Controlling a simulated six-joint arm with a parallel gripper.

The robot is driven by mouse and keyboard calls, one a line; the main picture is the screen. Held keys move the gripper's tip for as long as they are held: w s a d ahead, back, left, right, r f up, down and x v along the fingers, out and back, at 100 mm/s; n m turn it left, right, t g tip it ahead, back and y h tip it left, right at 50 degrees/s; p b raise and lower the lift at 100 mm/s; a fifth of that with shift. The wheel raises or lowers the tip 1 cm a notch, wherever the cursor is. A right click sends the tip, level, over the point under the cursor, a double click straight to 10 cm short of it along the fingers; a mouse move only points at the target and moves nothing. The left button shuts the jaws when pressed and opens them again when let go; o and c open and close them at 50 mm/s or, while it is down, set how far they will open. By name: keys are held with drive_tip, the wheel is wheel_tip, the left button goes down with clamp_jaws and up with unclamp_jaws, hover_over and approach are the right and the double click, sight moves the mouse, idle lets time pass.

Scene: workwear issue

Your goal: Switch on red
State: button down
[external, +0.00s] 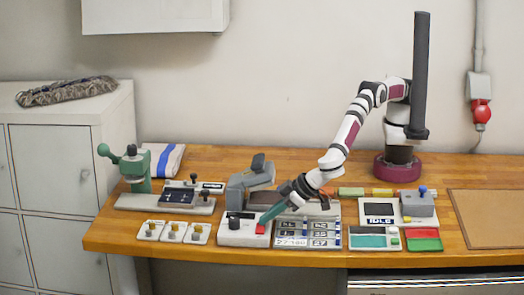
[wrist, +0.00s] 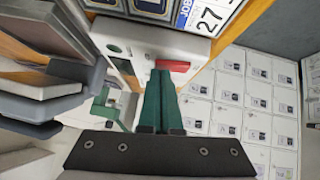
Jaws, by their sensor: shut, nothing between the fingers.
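A red switch (external: 261,228) sits on the right end of a white box (external: 230,236) near the front edge of the table. A dark knob (external: 235,222) stands on the same box. My gripper (external: 266,219) is shut and empty, with its green fingers angled down right at the red switch. In the wrist view the fingertips (wrist: 161,72) reach the near edge of the red switch (wrist: 178,66) and cover part of it. I cannot tell whether they touch it or how the switch is set.
Label plates (external: 308,241) lie close to the right of the box. A grey device (external: 249,184) stands behind it. Several small switch plates (external: 173,232) lie to its left. A display unit (external: 380,220) and a green and red tray (external: 424,240) are farther right.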

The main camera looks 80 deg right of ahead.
drive_tip(key=shift+d+f, duration=0.15)
drive_tip(key=shift+f, duration=0.15)
drive_tip(key=shift+a+r, duration=0.15)
drive_tip(key=shift+a, duration=0.65)
drive_tip(key=shift+r, duration=0.1)
drive_tip(key=shift+r, duration=0.15)
drive_tip(key=w+r+v, duration=0.2)
drive_tip(key=v, duration=1)
drive_tip(key=shift+s+a+r, duration=0.15)
drive_tip(key=shift+s+a, duration=0.1)
